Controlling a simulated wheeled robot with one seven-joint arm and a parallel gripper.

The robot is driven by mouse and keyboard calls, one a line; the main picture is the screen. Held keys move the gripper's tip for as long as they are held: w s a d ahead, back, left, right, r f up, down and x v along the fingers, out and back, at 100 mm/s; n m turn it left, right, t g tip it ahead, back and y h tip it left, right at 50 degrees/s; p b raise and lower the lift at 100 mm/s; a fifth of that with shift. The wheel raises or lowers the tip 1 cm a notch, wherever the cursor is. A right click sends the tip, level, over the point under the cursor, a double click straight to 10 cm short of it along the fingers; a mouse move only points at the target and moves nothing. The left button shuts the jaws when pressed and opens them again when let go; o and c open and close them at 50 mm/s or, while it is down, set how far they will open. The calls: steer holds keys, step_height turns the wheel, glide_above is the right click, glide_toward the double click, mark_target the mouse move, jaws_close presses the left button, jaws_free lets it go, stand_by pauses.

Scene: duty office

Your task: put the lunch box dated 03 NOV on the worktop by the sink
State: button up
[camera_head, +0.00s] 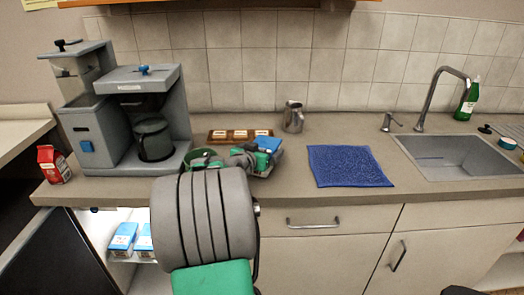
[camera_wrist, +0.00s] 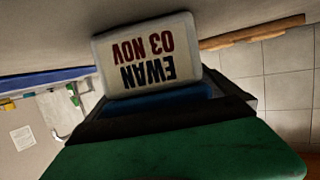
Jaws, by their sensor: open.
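The lunch box (camera_wrist: 148,55) fills the middle of the wrist view, its pale face reading "EWAN 03 NOV" upside down, with a blue part (camera_wrist: 160,100) beside it. In the head view a small blue patch (camera_head: 268,143) on the worktop among my gripper parts appears to be this box. My gripper (camera_head: 258,160) is open close to it, partly hidden behind my forearm. I cannot tell how far the fingers reach around the box. The sink (camera_head: 452,158) is at the right of the worktop (camera_head: 330,130).
A blue mat (camera_head: 347,166) lies between the box and the sink. A wooden tray (camera_head: 217,136) and a metal jug (camera_head: 293,117) stand behind. A coffee machine (camera_head: 170,90) and red carton (camera_head: 53,164) are left. Bare worktop shows around the mat. A tap (camera_head: 440,95) rises behind the sink.

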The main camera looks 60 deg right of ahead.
steer(key=shift+r, duration=0.15)
steer(key=v, duration=1.2)
